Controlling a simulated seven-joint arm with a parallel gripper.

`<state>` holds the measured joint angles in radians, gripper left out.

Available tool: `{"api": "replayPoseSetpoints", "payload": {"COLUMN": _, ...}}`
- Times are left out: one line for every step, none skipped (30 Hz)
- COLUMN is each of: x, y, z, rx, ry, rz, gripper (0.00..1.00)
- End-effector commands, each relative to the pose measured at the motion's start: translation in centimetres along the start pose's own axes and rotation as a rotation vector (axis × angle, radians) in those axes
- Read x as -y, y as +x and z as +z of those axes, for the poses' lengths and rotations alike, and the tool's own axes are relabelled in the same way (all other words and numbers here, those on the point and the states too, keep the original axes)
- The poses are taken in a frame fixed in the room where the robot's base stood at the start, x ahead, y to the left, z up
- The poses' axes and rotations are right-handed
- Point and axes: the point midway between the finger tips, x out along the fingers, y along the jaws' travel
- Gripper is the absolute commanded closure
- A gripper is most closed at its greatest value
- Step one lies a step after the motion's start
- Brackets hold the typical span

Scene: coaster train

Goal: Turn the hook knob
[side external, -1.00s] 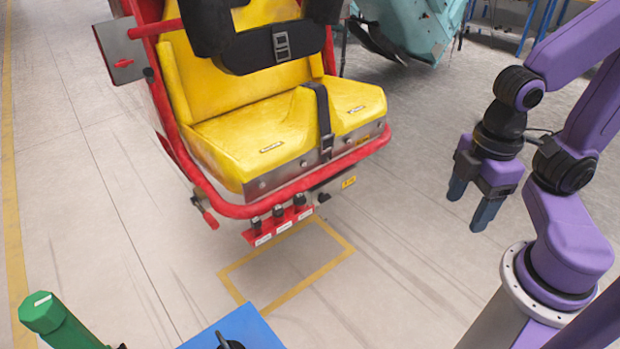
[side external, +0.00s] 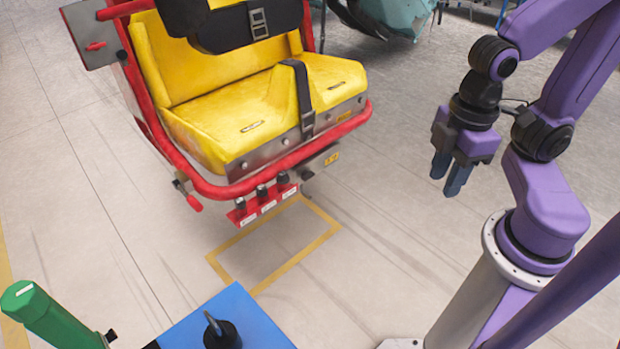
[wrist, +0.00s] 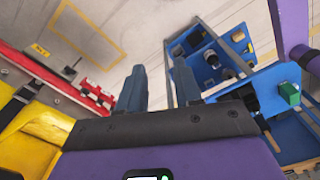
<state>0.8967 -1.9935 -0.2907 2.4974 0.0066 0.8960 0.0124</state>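Three small black knobs sit in a row on a red panel (side external: 264,206) below the front of the yellow coaster seat (side external: 260,110). White labels are under them, too small to read, so I cannot tell which is the hook knob. The red panel also shows at the left of the wrist view (wrist: 97,96). A larger black knob (side external: 221,334) stands on a blue box (side external: 250,312) at the bottom edge. My gripper (side external: 449,178) hangs in the air right of the seat, fingers down, apart and empty. It touches nothing.
A green cylinder (side external: 45,318) stands at the lower left. A blue stand (wrist: 185,80) with several black parts shows in the wrist view. Red seat tubing (side external: 290,160) surrounds the seat front. A teal seat (side external: 385,20) is behind. The floor between gripper and seat is clear.

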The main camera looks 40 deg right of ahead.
Motion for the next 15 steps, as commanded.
{"api": "replayPoseSetpoints", "payload": {"x": 0.0, "y": 0.3, "z": -0.7, "rx": -0.008, "ry": 0.024, "rz": -0.005, "gripper": 0.65}}
{"api": "replayPoseSetpoints", "payload": {"x": 0.1, "y": 0.5, "z": -1.2, "rx": -0.018, "ry": 0.047, "rz": -0.010, "gripper": 0.65}}
{"api": "replayPoseSetpoints", "payload": {"x": 0.1, "y": 0.8, "z": -2.1, "rx": -0.033, "ry": 0.082, "rz": -0.017, "gripper": 0.65}}
{"api": "replayPoseSetpoints", "payload": {"x": 0.1, "y": 1.1, "z": -3.0, "rx": -0.047, "ry": 0.116, "rz": -0.023, "gripper": 0.65}}
{"api": "replayPoseSetpoints", "payload": {"x": 0.1, "y": 1.5, "z": -3.9, "rx": -0.063, "ry": 0.154, "rz": -0.031, "gripper": 0.65}}
{"api": "replayPoseSetpoints", "payload": {"x": 0.0, "y": 2.1, "z": -5.2, "rx": -0.088, "ry": 0.210, "rz": -0.041, "gripper": 0.65}}
{"api": "replayPoseSetpoints", "payload": {"x": -0.1, "y": 2.5, "z": -6.3, "rx": -0.107, "ry": 0.255, "rz": -0.049, "gripper": 0.65}}
{"api": "replayPoseSetpoints", "payload": {"x": -0.2, "y": 3.0, "z": -7.4, "rx": -0.127, "ry": 0.303, "rz": -0.058, "gripper": 0.65}}
{"api": "replayPoseSetpoints", "payload": {"x": -0.4, "y": 3.7, "z": -8.7, "rx": -0.153, "ry": 0.364, "rz": -0.069, "gripper": 0.65}}
{"api": "replayPoseSetpoints", "payload": {"x": -0.6, "y": 4.2, "z": -9.8, "rx": -0.174, "ry": 0.412, "rz": -0.077, "gripper": 0.65}}
{"api": "replayPoseSetpoints", "payload": {"x": -0.8, "y": 4.8, "z": -10.7, "rx": -0.193, "ry": 0.459, "rz": -0.085, "gripper": 0.65}}
{"api": "replayPoseSetpoints", "payload": {"x": -1.1, "y": 5.5, "z": -12.0, "rx": -0.219, "ry": 0.522, "rz": -0.094, "gripper": 0.65}}
{"api": "replayPoseSetpoints", "payload": {"x": -1.4, "y": 6.1, "z": -12.9, "rx": -0.239, "ry": 0.569, "rz": -0.102, "gripper": 0.65}}
{"api": "replayPoseSetpoints", "payload": {"x": -1.7, "y": 6.7, "z": -13.8, "rx": -0.260, "ry": 0.616, "rz": -0.109, "gripper": 0.65}}
{"api": "replayPoseSetpoints", "payload": {"x": -2.2, "y": 7.5, "z": -15.0, "rx": -0.288, "ry": 0.680, "rz": -0.118, "gripper": 0.65}}
